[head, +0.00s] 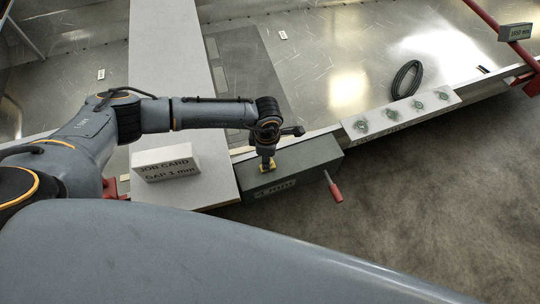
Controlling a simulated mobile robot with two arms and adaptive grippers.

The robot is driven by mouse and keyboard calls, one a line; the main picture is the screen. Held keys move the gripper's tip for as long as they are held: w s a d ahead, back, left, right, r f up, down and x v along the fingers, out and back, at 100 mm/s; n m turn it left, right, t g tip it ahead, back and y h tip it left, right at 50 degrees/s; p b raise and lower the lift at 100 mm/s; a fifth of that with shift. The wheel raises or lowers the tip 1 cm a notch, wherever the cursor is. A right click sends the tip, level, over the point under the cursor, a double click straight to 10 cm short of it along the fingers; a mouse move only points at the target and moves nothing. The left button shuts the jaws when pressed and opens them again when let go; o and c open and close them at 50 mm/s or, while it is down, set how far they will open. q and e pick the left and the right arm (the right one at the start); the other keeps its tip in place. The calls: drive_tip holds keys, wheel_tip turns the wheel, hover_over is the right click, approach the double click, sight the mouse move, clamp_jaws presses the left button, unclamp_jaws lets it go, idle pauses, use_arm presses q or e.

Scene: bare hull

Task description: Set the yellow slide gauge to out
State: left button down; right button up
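A small patch of yellow, likely the yellow slide gauge (262,169), shows at the left part of the top of a long grey-green box (318,160). My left gripper (268,165) points down right at the yellow part and hides most of it. Its fingers are too small and covered to tell whether they are open or shut on it. My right gripper is not in view.
A white job card block (166,164) reading "GAP 1 mm" stands on a pale board (163,60) left of the box. A red handle (334,188) sticks out at the box's front right. A pale plate with round fittings (400,114) and a black cable coil (407,80) lie farther right.

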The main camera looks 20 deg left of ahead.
use_arm(q)
hover_over(250, 174)
drive_tip(key=shift+w+p, duration=0.1)
drive_tip(key=shift+p, duration=0.25)
drive_tip(key=shift+f, duration=0.1)
drive_tip(key=c, duration=1)
unclamp_jaws()
wheel_tip(250, 174, up, 12)
drive_tip(key=shift+r, duration=0.1)
